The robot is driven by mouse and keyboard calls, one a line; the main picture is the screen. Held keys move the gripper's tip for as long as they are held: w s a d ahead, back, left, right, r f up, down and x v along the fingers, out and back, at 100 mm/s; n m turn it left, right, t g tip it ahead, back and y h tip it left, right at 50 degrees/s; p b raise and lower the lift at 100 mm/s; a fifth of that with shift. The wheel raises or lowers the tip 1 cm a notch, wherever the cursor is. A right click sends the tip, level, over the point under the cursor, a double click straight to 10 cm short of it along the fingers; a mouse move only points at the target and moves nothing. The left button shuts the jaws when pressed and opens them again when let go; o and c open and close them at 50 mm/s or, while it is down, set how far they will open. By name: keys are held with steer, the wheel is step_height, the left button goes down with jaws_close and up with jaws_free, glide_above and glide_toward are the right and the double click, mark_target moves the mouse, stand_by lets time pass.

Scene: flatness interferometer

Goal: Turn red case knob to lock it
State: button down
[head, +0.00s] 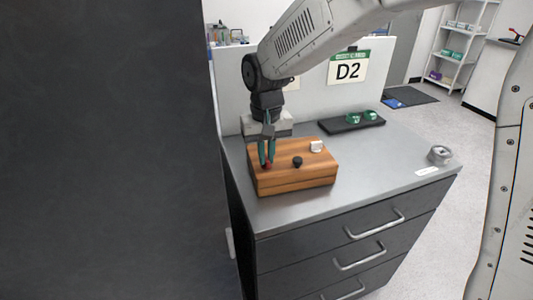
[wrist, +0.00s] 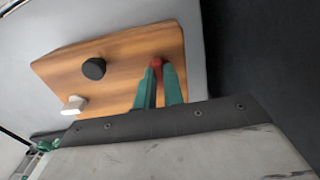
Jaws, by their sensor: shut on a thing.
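A wooden case (head: 290,177) sits on the grey top of a drawer cabinet. Its lid carries a red knob (head: 267,164) at the left, a black knob (head: 297,161) in the middle and a white knob (head: 316,146) at the right. My gripper (head: 266,160) points down over the left part of the lid, with its green fingers on the red knob. In the wrist view, the fingertips (wrist: 158,70) close around the red knob (wrist: 156,63), which they partly hide. The black knob (wrist: 94,68) and white knob (wrist: 74,104) stand clear of the fingers.
A black tray (head: 340,127) with green-topped items lies behind the case, at the right. A small grey metal part (head: 440,154) stands near the cabinet's right edge. A white panel marked D2 rises behind. A dark wall (head: 110,150) stands close on the left.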

mark_target(273, 172)
steer(key=c, duration=1.5)
jaws_free()
step_height(273, 172, up, 8)
steer(key=shift+f, duration=0.1)
steer(key=s, duration=0.1)
steer(key=d+f, duration=0.1)
steer(key=s, duration=0.1)
steer(key=shift+s+d+f+n+g, duration=0.25)
steer(key=shift+s+f+n+g, duration=0.1)
steer(key=shift+n+g, duration=0.05)
steer(key=s+d+r+m+t, duration=0.2)
steer(key=s+d+r+m, duration=0.1)
steer(key=s+d, duration=1.8)
steer(key=s, duration=0.4)
steer(key=shift+d, duration=0.4)
